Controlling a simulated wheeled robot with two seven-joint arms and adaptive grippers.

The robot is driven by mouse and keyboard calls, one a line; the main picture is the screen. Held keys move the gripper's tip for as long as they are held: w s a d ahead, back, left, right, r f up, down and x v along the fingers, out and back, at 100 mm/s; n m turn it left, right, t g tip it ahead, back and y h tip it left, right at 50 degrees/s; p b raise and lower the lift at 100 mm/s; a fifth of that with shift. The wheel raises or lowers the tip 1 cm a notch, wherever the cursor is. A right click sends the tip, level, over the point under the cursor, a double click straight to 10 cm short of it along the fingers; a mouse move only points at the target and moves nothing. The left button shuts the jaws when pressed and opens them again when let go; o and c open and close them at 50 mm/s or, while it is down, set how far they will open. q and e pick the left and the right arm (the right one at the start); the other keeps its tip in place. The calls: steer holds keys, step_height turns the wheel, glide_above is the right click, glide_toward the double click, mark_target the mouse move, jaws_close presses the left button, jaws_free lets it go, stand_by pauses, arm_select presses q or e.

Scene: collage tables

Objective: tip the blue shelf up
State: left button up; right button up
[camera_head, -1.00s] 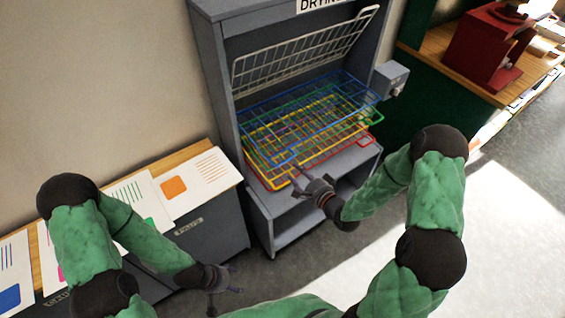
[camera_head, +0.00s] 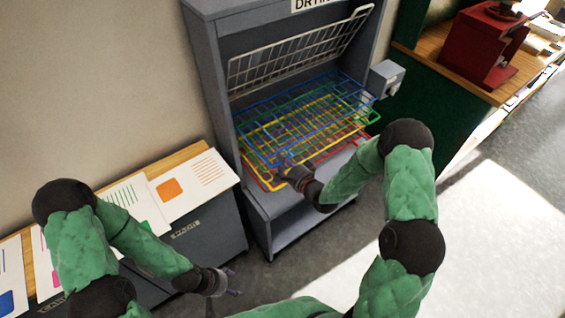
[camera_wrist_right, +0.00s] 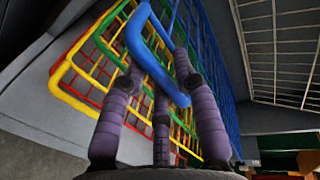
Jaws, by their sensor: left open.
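The blue shelf (camera_head: 262,118) is a wire rack lying roughly level in the grey drying cabinet, above the green, yellow and red wire shelves. My right gripper (camera_head: 284,166) is at its front edge, near the blue handle loop. In the right wrist view the blue loop (camera_wrist_right: 137,40) hangs between and beside the purple fingers (camera_wrist_right: 160,85), with the finger tips close around it. Whether the fingers press on the loop cannot be told. My left gripper (camera_head: 232,281) is open and empty, low and in front of the print table, away from the cabinet.
A white wire shelf (camera_head: 300,60) stands tipped up at the back of the cabinet (camera_head: 212,80). A grey box (camera_head: 387,78) sticks out from its right side. Prints (camera_head: 192,188) lie on the table at left. A red press (camera_head: 482,45) stands on the right counter. The floor in front is free.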

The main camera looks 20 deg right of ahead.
jaws_close()
steer(key=shift+r, duration=0.1)
steer(key=shift+r+p, duration=0.8)
steer(key=shift+p, duration=0.1)
step_height(320, 180, up, 12)
steer(key=w+a+g+h+p, duration=0.1)
steer(key=w+g+h+p, duration=0.2)
steer(key=p, duration=0.9)
steer(key=w+a+r+p, duration=0.2)
steer(key=w+r+p, duration=0.1)
steer(key=w+r, duration=0.3)
steer(key=w+a+r+g+y+p, duration=0.1)
steer(key=w+a+r+p, duration=0.1)
steer(key=w+r+p, duration=0.2)
steer(key=shift+w+a+r, duration=0.3)
steer(key=shift+w+r, duration=1.15)
steer(key=shift+r, duration=0.8)
